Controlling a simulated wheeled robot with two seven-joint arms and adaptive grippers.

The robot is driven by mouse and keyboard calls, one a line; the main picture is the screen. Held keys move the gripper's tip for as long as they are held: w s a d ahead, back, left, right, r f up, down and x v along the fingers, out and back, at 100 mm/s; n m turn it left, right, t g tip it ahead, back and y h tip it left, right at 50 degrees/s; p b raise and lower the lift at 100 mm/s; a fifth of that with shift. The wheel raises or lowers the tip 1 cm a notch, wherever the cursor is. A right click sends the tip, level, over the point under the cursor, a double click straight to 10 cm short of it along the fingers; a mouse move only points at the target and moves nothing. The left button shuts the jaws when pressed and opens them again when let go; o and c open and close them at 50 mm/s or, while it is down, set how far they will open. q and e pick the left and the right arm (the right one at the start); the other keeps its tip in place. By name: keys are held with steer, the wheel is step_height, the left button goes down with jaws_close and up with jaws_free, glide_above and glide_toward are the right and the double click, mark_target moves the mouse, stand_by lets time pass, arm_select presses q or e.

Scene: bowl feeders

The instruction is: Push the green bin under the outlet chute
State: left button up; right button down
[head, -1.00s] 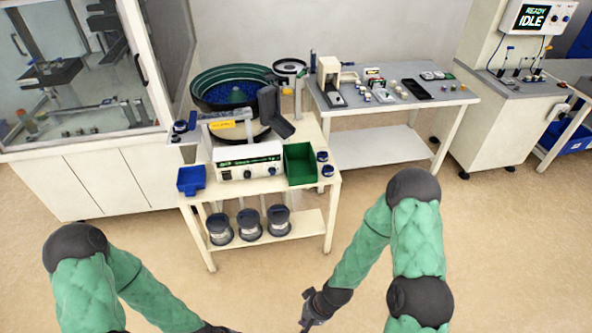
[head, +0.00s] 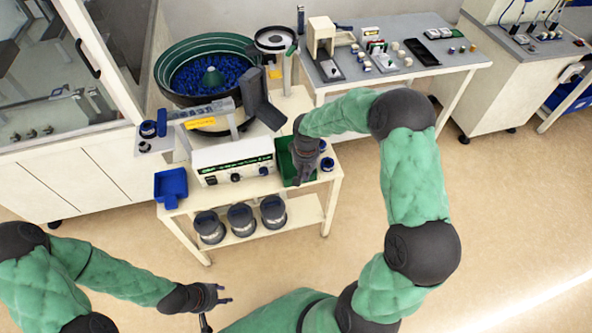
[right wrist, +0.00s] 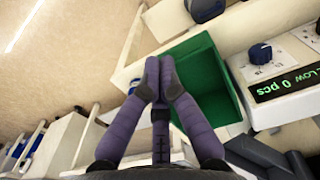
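The green bin (head: 285,160) stands on the right front part of the white feeder cart, beside the control box. My right gripper (head: 302,178) is at it from above and partly hides it. In the right wrist view the fingers (right wrist: 158,72) are together and empty, over the open green bin (right wrist: 208,85). I cannot tell whether they touch its wall. The dark grey outlet chute (head: 262,103) slopes down from the bowl, behind the bin. A dark part that looks like the chute shows in the right wrist view (right wrist: 262,155). My left gripper (head: 218,306) is open and empty, low in front of the cart.
The control box (head: 233,160) stands left of the bin. A blue tray (head: 171,187) is at the cart's left corner. Dark blue knob-like parts (head: 327,164) sit to the bin's right. A grey worktable (head: 400,75) with small parts stands behind right. Floor in front is clear.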

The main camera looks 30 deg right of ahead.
arm_select(q)
steer(key=shift+f+b, duration=2.05)
steer(key=shift+f, duration=0.1)
arm_select(e)
steer(key=w+f, duration=0.3)
steer(key=f, duration=0.6)
steer(key=shift+w+d+f, duration=0.25)
steer(key=shift+w+d, duration=0.1)
steer(key=shift+d, duration=0.05)
glide_above(295, 170)
steer(key=shift+s+f, duration=0.15)
steer(key=shift+f, duration=0.1)
steer(key=shift+r, duration=0.35)
steer(key=shift+f, duration=0.15)
arm_select(q)
steer(key=shift+w+d+f, duration=0.15)
steer(key=shift+w+f, duration=0.1)
steer(key=shift+w, duration=0.4)
